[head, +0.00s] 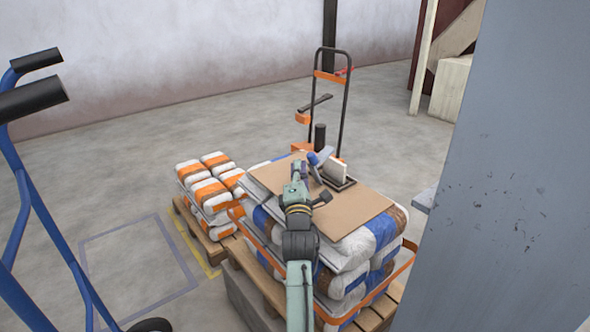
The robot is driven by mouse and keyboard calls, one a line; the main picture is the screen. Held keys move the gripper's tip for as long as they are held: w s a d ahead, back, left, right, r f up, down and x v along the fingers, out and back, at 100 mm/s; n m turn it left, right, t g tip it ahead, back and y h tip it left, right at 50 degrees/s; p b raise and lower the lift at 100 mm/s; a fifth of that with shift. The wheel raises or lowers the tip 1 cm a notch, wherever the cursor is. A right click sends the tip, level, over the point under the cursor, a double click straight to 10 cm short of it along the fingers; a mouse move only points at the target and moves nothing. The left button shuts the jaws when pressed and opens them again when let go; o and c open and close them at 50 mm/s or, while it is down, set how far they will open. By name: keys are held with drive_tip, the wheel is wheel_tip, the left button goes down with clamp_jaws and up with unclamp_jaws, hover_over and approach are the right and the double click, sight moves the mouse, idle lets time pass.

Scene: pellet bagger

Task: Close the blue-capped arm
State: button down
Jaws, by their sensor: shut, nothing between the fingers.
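The blue-capped arm (325,154) is a short grey lever with a blue end cap (313,158). It stands tilted beside a small device with a pale upright block (336,171) and a dark base frame (341,184). The device sits on a cardboard sheet (368,207) on top of a stack of bags. My gripper (300,167) is shut and empty, just left of the blue cap. I cannot tell whether it touches the cap. My arm partly covers the sheet's near left area.
White bags with blue bands (352,247) lie under the sheet on a wooden pallet (376,316). Smaller orange-banded bags (209,190) stand to the left. An orange and black hand truck (345,100) stands behind, a blue trolley (75,270) at left. A grey panel (505,180) blocks the right.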

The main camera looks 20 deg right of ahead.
sight(311, 155)
drive_tip(key=shift+r, duration=0.1)
drive_tip(key=shift+w+d+r+p, duration=0.1)
drive_tip(key=shift+r+p, duration=0.2)
drive_tip(key=shift+p, duration=0.3)
drive_tip(key=d+r+m+g+p, duration=0.1)
drive_tip(key=p, duration=0.1)
drive_tip(key=w+d+r+m+g+p, duration=0.1)
drive_tip(key=m+p, duration=0.1)
drive_tip(key=p, duration=0.1)
drive_tip(key=shift+d+r+g+p, duration=0.2)
drive_tip(key=shift+d+g+p, duration=0.1)
drive_tip(key=shift+d, duration=0.1)
drive_tip(key=shift+d+m+p, duration=0.3)
drive_tip(key=shift+m+p, duration=0.1)
drive_tip(key=shift+m, duration=0.1)
drive_tip(key=shift+w+d+f+m+g+p, duration=0.15)
drive_tip(key=shift+d+m+g+p, duration=0.2)
drive_tip(key=shift+g, duration=0.15)
drive_tip(key=shift+f, duration=0.1)
